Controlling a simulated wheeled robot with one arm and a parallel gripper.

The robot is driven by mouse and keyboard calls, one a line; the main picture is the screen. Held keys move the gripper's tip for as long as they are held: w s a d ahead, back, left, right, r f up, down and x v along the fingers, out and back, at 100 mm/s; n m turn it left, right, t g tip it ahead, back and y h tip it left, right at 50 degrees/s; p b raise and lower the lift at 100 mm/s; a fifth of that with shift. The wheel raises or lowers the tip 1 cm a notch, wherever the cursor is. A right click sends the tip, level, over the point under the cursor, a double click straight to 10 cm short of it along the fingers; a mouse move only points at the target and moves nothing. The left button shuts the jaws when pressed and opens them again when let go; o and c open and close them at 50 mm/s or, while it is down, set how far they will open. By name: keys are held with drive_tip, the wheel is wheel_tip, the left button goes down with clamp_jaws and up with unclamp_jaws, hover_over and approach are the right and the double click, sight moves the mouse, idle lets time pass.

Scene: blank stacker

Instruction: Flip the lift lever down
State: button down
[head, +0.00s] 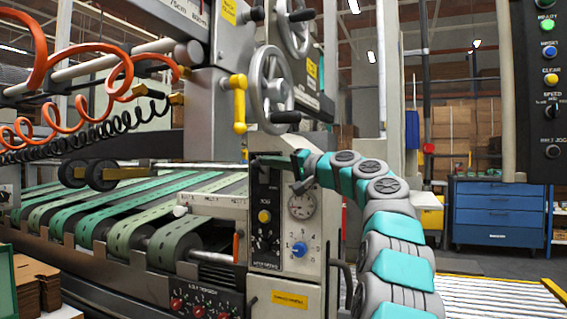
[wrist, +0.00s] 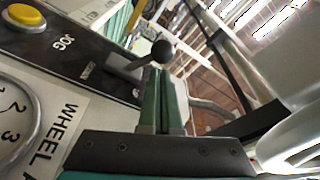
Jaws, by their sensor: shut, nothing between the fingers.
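The lift lever (wrist: 136,62) shows in the wrist view as a short grey arm with a dark ball knob (wrist: 163,51). It sticks out from a dark panel (wrist: 75,52). My gripper (wrist: 161,72) is shut and empty. Its green fingertips are right by the knob, which shows just past them; I cannot tell whether they touch. In the head view my gripper (head: 268,161) reaches left across the top of the control box front.
The control box carries a yellow jog button (head: 264,217), a round gauge (head: 302,205) and a blue knob (head: 299,249). A handwheel (head: 271,88) and a yellow handle (head: 239,103) are above my gripper. Green belts (head: 130,210) run to the left.

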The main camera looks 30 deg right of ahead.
sight(263, 173)
drive_tip(key=shift+x, duration=0.8)
drive_tip(key=shift+s+a+f+n+b, duration=0.15)
drive_tip(key=shift+f+n+b, duration=0.1)
drive_tip(key=shift+n+b, duration=0.35)
drive_tip(key=shift+s+a+f+n+b, duration=0.15)
drive_tip(key=shift+f+n+b, duration=0.1)
drive_tip(key=shift+n+b, duration=0.35)
drive_tip(key=shift+a+f+n+y+b, duration=0.1)
drive_tip(key=shift+f+n+y+b, duration=0.15)
drive_tip(key=shift+n, duration=0.3)
drive_tip(key=shift+a+f+n+y+b, duration=0.15)
drive_tip(key=shift+n+b, duration=0.15)
drive_tip(key=shift+n, duration=0.25)
drive_tip(key=n, duration=0.2)
drive_tip(key=f+n+y, duration=0.1)
drive_tip(key=n, duration=0.1)
drive_tip(key=shift+s+a+f+n+y, duration=0.2)
drive_tip(key=shift+f+n+y, duration=0.1)
drive_tip(key=shift+n, duration=0.1)
drive_tip(key=shift+f+n+g+y, duration=0.15)
drive_tip(key=shift+f+n+y, duration=0.1)
drive_tip(key=shift+n, duration=0.45)
drive_tip(key=shift+f+n+g+y, duration=0.15)
drive_tip(key=shift+f+n+y, duration=0.1)
drive_tip(key=shift+n, duration=0.45)
drive_tip(key=shift+f+b, duration=0.1)
drive_tip(key=shift+b, duration=0.2)
drive_tip(key=shift+f, duration=0.1)
drive_tip(key=shift+s+d, duration=0.1)
